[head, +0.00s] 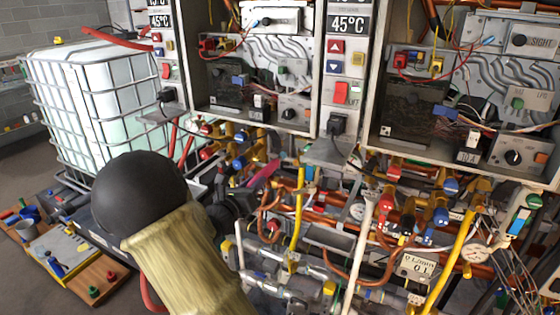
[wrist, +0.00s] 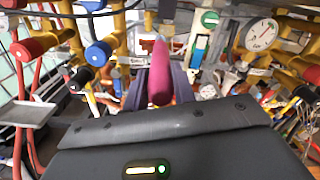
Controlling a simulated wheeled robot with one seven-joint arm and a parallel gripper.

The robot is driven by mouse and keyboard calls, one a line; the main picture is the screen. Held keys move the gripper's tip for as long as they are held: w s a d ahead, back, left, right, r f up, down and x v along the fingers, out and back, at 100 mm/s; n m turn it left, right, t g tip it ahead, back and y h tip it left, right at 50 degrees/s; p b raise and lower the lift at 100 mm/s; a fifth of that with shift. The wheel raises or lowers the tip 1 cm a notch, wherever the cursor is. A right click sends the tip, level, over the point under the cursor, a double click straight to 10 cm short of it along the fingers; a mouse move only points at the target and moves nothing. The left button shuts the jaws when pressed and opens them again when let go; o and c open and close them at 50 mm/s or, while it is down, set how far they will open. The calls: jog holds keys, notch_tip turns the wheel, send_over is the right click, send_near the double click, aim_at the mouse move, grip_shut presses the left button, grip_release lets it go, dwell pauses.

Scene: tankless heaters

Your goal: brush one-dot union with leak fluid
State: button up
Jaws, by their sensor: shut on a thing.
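My gripper (head: 238,202) is at the end of my arm, in front of the pipework below the heaters. In the wrist view its two dark fingers (wrist: 160,88) are shut on a pink-magenta handle (wrist: 161,75), apparently the brush. The handle also shows in the head view (head: 264,174), pointing up and right toward the pipes. Its bristle end cannot be made out. Copper pipes and yellow, red and blue valves crowd the space ahead. I cannot tell which union carries one dot, nor make out the leak fluid.
Two open heater cabinets (head: 320,75) hang above. A caged white tank (head: 95,95) stands at the left. A board with tools and small parts (head: 75,262) lies at lower left. Small metal shelves (head: 330,150), hoses, yellow pipes (head: 452,255) and a gauge (wrist: 261,34) leave little free room.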

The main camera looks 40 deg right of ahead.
aim_at(269, 168)
jog(key=shift+d, duration=0.1)
jog(key=shift+b+x, duration=0.65)
jog(key=shift+x, duration=3.8)
jog(key=shift+s+d+f+b, duration=0.15)
jog(key=shift+s+b, duration=0.25)
jog(key=shift+b, duration=0.2)
jog(key=shift+s+d+b, duration=0.25)
jog(key=shift+s+b, duration=0.15)
jog(key=shift+s, duration=0.3)
jog(key=shift+s+d+b, duration=0.25)
jog(key=shift+s+b, duration=0.1)
jog(key=shift+s, duration=0.4)
jog(key=shift+d, duration=0.1)
